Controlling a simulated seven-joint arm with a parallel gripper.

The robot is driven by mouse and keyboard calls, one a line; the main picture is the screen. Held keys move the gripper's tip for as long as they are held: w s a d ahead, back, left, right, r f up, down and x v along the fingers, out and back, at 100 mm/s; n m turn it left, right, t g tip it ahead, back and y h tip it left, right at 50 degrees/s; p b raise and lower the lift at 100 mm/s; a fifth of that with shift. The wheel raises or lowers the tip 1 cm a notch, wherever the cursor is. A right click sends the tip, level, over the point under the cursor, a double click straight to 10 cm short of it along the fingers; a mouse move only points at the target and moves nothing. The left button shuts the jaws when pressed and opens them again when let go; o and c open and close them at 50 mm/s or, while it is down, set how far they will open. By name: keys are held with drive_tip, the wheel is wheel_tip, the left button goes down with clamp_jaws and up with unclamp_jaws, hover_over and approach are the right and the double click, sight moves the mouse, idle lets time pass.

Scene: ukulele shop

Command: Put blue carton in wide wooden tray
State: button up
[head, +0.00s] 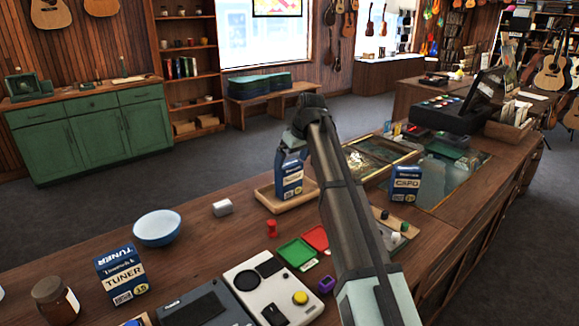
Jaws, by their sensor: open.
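A blue carton (290,183) with a white label band stands upright in the wide wooden tray (268,204), as far as I can see. My gripper (289,157) is open, directly at the top of this carton. My arm and gripper hide part of the carton's top and the tray's right side, so I cannot tell whether the fingers touch the carton. Two similar blue cartons stand on the counter: one marked TUNER (121,276) at the front left, and one marked CAPO (406,184) to the right of my arm.
A brown jar (55,300) is at front left.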

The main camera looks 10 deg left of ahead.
drive_tip(key=v, duration=0.7)
drive_tip(key=shift+r, duration=0.35)
drive_tip(key=shift+s+d, duration=0.1)
drive_tip(key=shift+d, duration=0.05)
